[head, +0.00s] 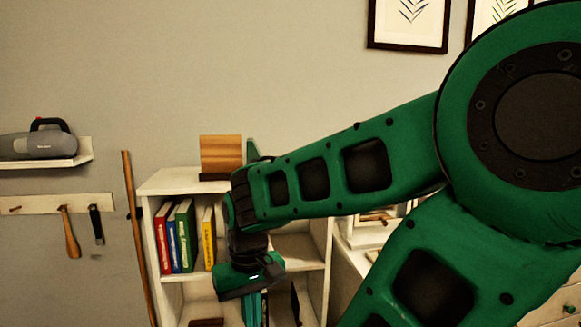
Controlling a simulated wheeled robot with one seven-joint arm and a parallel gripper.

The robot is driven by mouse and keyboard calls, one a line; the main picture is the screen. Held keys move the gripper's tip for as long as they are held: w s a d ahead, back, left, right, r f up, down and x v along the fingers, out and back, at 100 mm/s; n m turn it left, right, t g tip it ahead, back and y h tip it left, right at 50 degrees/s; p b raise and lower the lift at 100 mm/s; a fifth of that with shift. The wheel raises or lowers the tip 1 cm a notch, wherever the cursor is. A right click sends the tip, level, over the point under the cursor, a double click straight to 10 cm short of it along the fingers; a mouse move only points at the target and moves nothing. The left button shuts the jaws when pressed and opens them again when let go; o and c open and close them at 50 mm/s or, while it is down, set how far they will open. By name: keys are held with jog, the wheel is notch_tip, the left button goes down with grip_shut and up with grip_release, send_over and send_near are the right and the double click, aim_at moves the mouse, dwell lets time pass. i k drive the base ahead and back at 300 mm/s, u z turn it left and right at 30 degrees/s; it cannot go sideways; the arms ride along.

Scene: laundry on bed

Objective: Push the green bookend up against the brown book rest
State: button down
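The brown book rest (221,153) stands on top of the white bookcase, a wooden panel on a dark base. A green upright piece (252,150), which looks like the green bookend, shows just to its right, with a narrow gap between them. My arm hides its lower part. My gripper (255,308) hangs low in front of the bookcase's lower compartment, well below the bookcase top and apart from both objects. Teal upright shapes show under the hand, but I cannot tell whether they are fingers or something behind, nor how the fingers stand.
The white bookcase (173,187) holds red, blue, green and yellow books (184,237) in its upper left compartment. A brown pole (139,240) leans at its left. A wall shelf with a handheld vacuum (38,141) and a tool rack (60,204) are farther left. My arm blocks the right side.

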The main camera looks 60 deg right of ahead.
aim_at(253, 151)
jog(key=z, duration=0.1)
jog(key=k, duration=0.1)
jog(key=z, duration=0.6)
jog(key=i, duration=0.25)
jog(key=u, duration=0.05)
